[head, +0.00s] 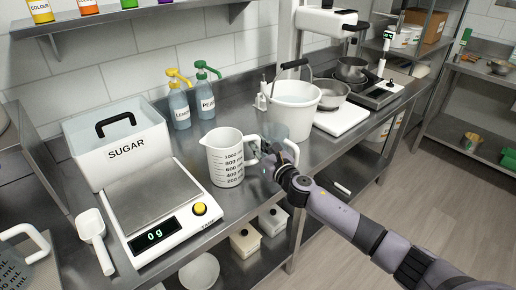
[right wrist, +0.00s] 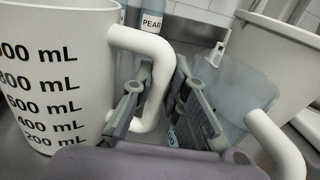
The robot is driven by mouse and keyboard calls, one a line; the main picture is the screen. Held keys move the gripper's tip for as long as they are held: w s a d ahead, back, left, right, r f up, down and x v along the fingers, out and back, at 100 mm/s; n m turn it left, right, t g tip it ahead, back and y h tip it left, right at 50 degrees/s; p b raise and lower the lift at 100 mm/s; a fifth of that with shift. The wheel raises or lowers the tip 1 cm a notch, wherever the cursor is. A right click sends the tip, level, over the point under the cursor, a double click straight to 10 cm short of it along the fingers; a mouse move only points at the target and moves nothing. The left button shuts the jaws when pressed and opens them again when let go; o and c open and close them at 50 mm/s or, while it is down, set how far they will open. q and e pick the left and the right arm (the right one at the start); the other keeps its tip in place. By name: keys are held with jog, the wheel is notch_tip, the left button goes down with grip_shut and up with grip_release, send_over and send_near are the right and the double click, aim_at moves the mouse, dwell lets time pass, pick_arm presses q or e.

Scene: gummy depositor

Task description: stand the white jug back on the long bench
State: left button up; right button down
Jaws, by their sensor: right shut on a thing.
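The white jug (head: 222,160) with black mL marks is upright at the long bench (head: 250,205), near its front edge and right of the scale. Its base appears at bench height; I cannot tell whether it touches. My right gripper (head: 268,163) is at the jug's handle, on the jug's right side. In the right wrist view the jug (right wrist: 60,75) fills the left, and its white handle passes between the fingers of my right gripper (right wrist: 162,100), which is shut on it. My left gripper is not in view.
A clear bluish jug (right wrist: 222,95) with a white handle stands close beside my right gripper. A white bucket (head: 293,112) stands behind. The scale (head: 160,215), sugar bin (head: 125,150) and two pump bottles (head: 180,108) crowd the left and back. Another jug (head: 15,270) is at bottom left.

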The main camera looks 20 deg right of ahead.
jog(key=shift+f, duration=0.1)
jog(key=c, duration=1.9)
grip_release()
jog(key=shift+s, duration=0.15)
jog(key=s, duration=0.4)
jog(key=s+d+b, duration=0.1)
jog(key=s, duration=0.6)
jog(key=shift+s+d+r, duration=0.2)
jog(key=shift+s+d, duration=0.15)
jog(key=shift+d, duration=0.05)
